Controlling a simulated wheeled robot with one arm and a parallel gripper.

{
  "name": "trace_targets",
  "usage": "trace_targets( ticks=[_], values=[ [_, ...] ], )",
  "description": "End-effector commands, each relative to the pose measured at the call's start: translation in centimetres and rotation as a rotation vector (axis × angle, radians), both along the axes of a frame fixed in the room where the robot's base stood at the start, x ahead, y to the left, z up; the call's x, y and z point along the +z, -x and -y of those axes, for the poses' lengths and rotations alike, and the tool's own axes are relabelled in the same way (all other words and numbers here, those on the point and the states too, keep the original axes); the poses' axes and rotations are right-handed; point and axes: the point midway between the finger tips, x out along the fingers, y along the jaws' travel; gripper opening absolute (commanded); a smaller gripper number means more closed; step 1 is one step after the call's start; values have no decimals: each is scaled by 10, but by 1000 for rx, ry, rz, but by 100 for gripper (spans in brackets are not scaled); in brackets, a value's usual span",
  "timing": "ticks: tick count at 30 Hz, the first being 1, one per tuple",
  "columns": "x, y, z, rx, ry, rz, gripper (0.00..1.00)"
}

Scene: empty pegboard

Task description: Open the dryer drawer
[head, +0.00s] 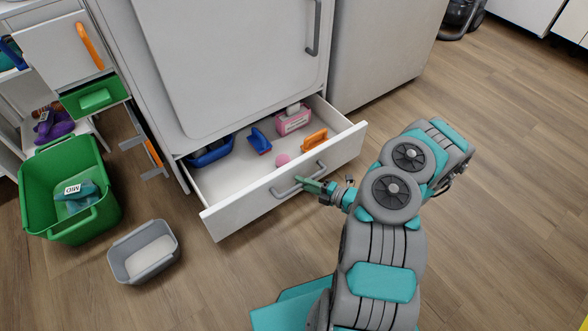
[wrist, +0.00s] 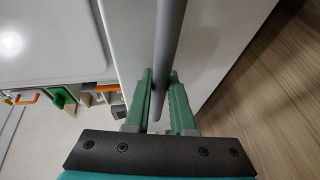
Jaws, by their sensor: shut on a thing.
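The white dryer drawer (head: 284,187) is pulled out from the bottom of the white dryer (head: 235,65) in the head view. Its grey bar handle (head: 290,187) is on the front panel. My gripper (head: 314,184) is at the right part of this handle. In the wrist view, the green fingers of my gripper (wrist: 166,98) are on either side of the grey handle bar (wrist: 172,45), closed on it. The drawer front (wrist: 140,45) shows behind the bar. Inside the drawer are a pink box, an orange item, a blue item, a pink ball and a dark blue container.
A green bin (head: 68,195) and a grey tub (head: 144,252) stand on the floor at left. A shelf unit with an orange-handled door (head: 62,48) is at far left.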

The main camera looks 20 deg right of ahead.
Motion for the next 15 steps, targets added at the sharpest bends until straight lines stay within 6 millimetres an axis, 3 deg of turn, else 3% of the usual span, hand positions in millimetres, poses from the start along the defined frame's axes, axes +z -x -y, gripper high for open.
trace_targets(
  ticks=[6, 15],
  values=[
    [1, 32, 12, -6, 0, -4, 0],
    [0, 55, 20, -4, 1, -3, 0]
  ],
)
